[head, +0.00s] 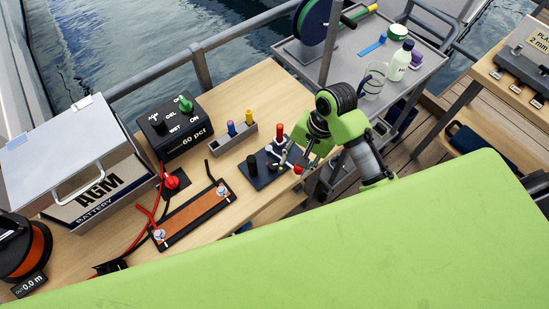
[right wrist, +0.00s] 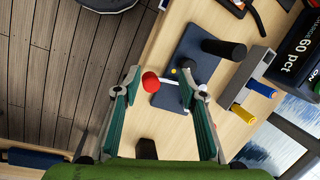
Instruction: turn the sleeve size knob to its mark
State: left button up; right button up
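A small dark blue tool base (head: 259,180) stands on the wooden bench, with a black upright cylinder (head: 253,164), metal parts and a red-topped handle (head: 279,131). No label naming the sleeve size knob is readable, and I cannot see its mark. A red round knob (head: 298,170) sits at the base's right side. My right gripper (head: 296,157) is over this side of the base. In the right wrist view its fingers (right wrist: 165,84) are spread wide, with the red round end (right wrist: 150,82) showing between them, apart from both. My left gripper is not in view.
A grey holder with blue and yellow pegs (head: 232,139) stands behind the base. A black selector box (head: 183,130), an AGM battery (head: 85,165) and a brown strip with clamps (head: 195,214) are to the left. A grey cart (head: 345,70) stands beyond the bench.

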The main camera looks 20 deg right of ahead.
aim_at(273, 164)
jog(key=w+r+m+g+y, duration=0.1)
jog(key=w+r+m, duration=0.5)
jog(key=w, duration=0.1)
jog(key=x, duration=1.2)
jog(key=shift+s, duration=0.4)
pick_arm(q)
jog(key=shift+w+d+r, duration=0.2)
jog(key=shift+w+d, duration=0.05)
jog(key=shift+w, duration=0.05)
pick_arm(e)
jog(key=shift+x, duration=0.8)
grip_shut()
